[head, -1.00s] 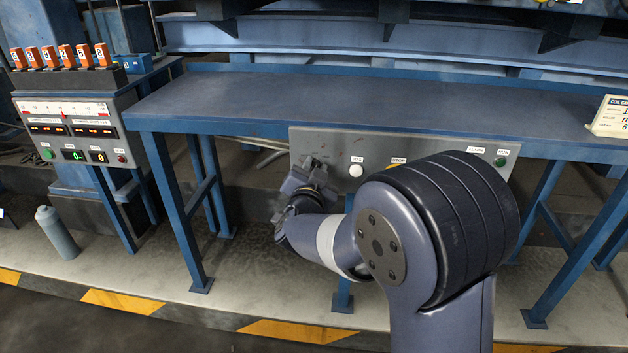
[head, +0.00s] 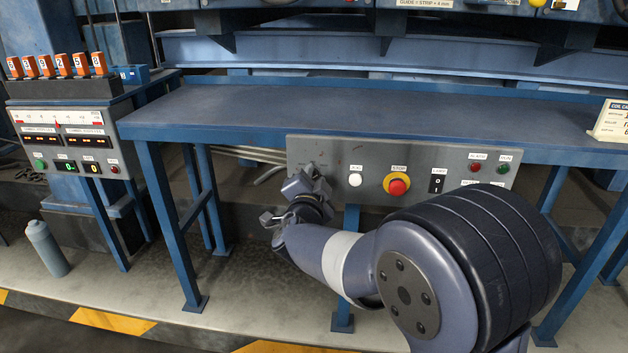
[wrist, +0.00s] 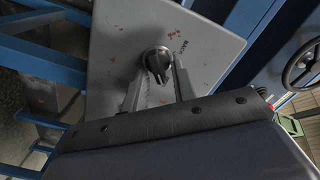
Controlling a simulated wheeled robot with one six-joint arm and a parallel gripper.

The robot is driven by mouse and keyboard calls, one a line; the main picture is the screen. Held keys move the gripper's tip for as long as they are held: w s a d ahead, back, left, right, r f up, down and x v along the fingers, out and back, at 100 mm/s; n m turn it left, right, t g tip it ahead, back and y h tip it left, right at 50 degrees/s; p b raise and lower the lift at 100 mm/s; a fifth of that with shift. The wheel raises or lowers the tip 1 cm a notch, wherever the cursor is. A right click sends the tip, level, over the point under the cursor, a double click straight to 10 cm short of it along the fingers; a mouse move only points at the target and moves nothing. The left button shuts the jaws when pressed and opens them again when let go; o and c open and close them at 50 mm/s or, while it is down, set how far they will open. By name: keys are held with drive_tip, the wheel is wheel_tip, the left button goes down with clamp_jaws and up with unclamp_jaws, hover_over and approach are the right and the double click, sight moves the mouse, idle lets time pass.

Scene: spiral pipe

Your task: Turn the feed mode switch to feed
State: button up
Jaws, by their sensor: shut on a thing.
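The feed mode switch is a dark round rotary knob (wrist: 157,62) on the left end of the grey control panel (head: 330,150). In the head view my gripper (head: 312,172) is at the panel's left end and hides most of the switch. Which mode the knob points to cannot be told.
The blue bench (head: 330,105) lies above. A gauge box (head: 65,140) stands at left, with a grey bottle (head: 47,248) on the floor.

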drive_tip(key=o, duration=0.6)
drive_tip(key=shift+o, duration=0.2)
drive_tip(key=shift+s, duration=0.1)
drive_tip(key=s+a+p, duration=0.1)
drive_tip(key=s, duration=0.9)
drive_tip(key=shift+s+p, duration=0.3)
drive_tip(key=w, duration=0.3)
drive_tip(key=w+b, duration=0.1)
drive_tip(key=w, duration=0.3)
drive_tip(key=w+d, duration=0.1)
drive_tip(key=w, duration=0.2)
drive_tip(key=shift+w+f+b, duration=0.1)
drive_tip(key=shift+w+b, duration=0.15)
drive_tip(key=shift+b, duration=0.05)
drive_tip(key=shift+w, duration=0.25)
drive_tip(key=shift+s, duration=0.1)
